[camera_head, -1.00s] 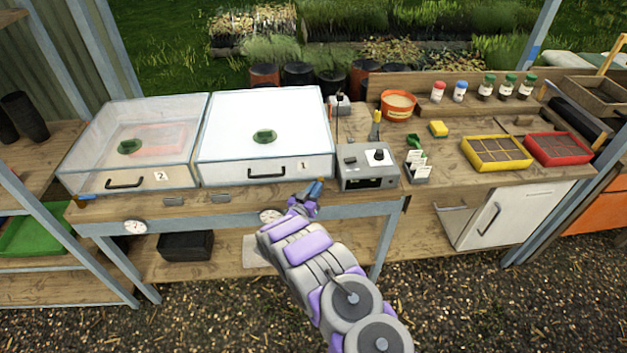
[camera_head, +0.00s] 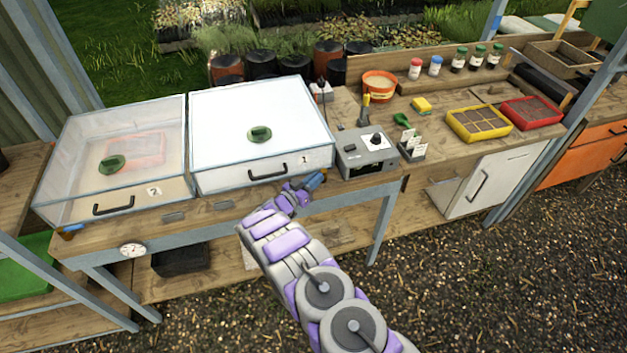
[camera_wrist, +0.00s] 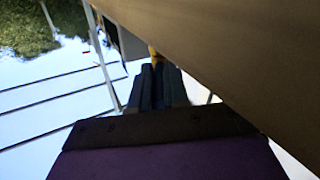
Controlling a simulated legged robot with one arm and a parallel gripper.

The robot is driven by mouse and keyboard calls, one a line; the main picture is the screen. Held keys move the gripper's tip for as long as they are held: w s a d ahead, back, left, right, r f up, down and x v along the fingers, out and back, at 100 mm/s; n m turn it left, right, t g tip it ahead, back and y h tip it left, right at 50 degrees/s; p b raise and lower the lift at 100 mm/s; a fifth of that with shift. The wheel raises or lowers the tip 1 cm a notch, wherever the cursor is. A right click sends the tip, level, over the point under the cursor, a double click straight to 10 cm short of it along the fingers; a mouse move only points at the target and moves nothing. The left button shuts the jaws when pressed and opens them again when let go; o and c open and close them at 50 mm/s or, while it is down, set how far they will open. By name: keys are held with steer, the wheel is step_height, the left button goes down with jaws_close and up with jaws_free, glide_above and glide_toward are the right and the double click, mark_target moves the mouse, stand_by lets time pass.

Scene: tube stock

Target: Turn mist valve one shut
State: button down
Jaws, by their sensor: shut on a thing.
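My gripper (camera_head: 318,179) is at the bench's front edge, just below the right front corner of the clear-lidded box marked 1 (camera_head: 215,176). In the wrist view the dark fingers of my gripper (camera_wrist: 155,72) are close together on a small yellow-orange piece (camera_wrist: 153,51), which I take to be the handle of mist valve one. Only a bit of it shows past the fingertips; its body and exact angle are hidden. In the head view my gripper covers it.
The box marked 2 (camera_head: 60,206) stands to the left, with a small orange-and-blue fitting (camera_head: 71,230) near its corner. A grey control box (camera_head: 366,154) sits right of my gripper. A round gauge (camera_head: 132,250) is on the bench front. Gravel lies clear in front.

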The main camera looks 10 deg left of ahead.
steer(key=shift+a+r, duration=0.1)
steer(key=shift+a, duration=0.1)
steer(key=c, duration=1.1)
jaws_free()
steer(key=p+v, duration=0.2)
steer(key=v, duration=1.5)
steer(key=shift+a+f, duration=0.2)
